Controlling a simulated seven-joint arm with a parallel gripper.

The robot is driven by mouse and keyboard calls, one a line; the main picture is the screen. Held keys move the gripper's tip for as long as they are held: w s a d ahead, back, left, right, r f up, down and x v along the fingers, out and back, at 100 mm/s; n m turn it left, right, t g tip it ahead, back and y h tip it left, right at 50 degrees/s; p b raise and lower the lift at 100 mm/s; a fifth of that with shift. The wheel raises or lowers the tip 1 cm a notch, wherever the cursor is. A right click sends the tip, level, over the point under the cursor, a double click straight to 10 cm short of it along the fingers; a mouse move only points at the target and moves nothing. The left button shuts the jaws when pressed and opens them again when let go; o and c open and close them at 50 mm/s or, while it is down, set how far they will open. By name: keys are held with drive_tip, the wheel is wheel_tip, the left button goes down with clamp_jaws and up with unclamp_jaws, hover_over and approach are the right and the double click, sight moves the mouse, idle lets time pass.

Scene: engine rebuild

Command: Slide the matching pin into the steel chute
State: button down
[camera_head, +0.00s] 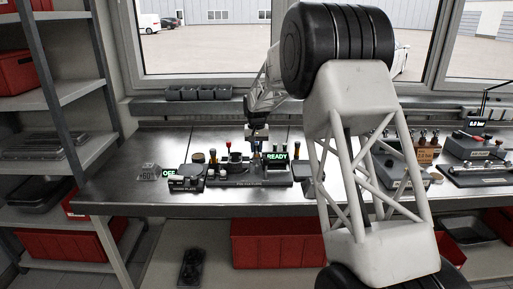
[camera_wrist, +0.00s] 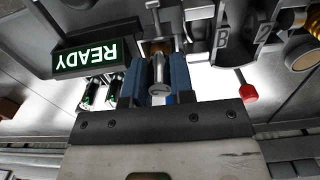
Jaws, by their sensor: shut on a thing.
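My gripper (camera_wrist: 159,78) shows its two blue fingers in the wrist view, shut on a steel pin (camera_wrist: 158,72). The pin's rounded grey end faces the camera, and a brass-coloured part shows just beyond it. In the head view my gripper (camera_head: 257,143) is small and low over a dark fixture (camera_head: 222,182) with a green READY display (camera_head: 277,156). The same display shows upside down in the wrist view (camera_wrist: 88,55). A curved grey piece marked B (camera_wrist: 236,45) stands beside the fingers; I cannot tell whether it is the steel chute. The pin's far end is hidden.
A small unit with an OFF display (camera_head: 168,172) stands left of the fixture. A red-tipped lever (camera_wrist: 248,92) is close to the fingers in the wrist view. Grey bins (camera_head: 198,93) sit at the back, and other instruments (camera_head: 480,145) stand right.

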drive_tip(key=shift+f, duration=0.35)
idle(0.4)
idle(0.4)
drive_tip(key=c, duration=0.5)
unclamp_jaws()
drive_tip(key=shift+c, duration=0.4)
drive_tip(key=shift+d, duration=0.1)
drive_tip(key=shift+c, duration=0.2)
drive_tip(key=shift+r, duration=0.1)
drive_tip(key=shift+r, duration=0.2)
drive_tip(key=shift+o, duration=0.7)
drive_tip(key=shift+r, duration=3.7)
